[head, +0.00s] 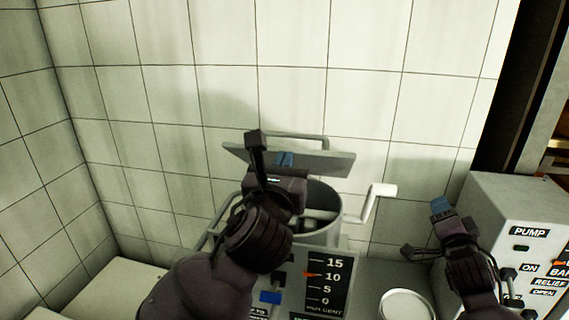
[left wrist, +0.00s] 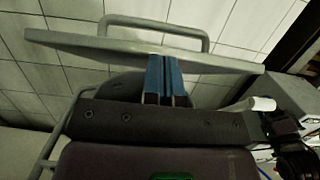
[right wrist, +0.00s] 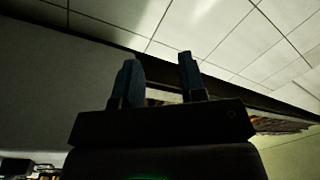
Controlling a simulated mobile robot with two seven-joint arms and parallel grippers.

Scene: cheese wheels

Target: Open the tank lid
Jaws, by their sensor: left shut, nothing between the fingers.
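The tank (head: 322,212) is a grey metal drum against the tiled wall. Its flat grey lid (head: 328,162) is raised and tilted above the opening, with a bar handle on its upper face; the lid also shows in the left wrist view (left wrist: 90,43). My left gripper (head: 285,160) is at the lid's underside, its blue fingers (left wrist: 165,75) shut together with nothing between them. The fingertips look close to or touching the lid's lower edge. My right gripper (head: 441,207) is away to the right; its fingers (right wrist: 158,80) are apart and empty in the right wrist view.
A white-handled crank (head: 382,190) sticks out right of the tank. A panel with a scale (head: 328,283) stands in front. A box labelled PUMP (head: 525,215) stands at the right, close to my right gripper. A round white dish (head: 405,306) lies at the front.

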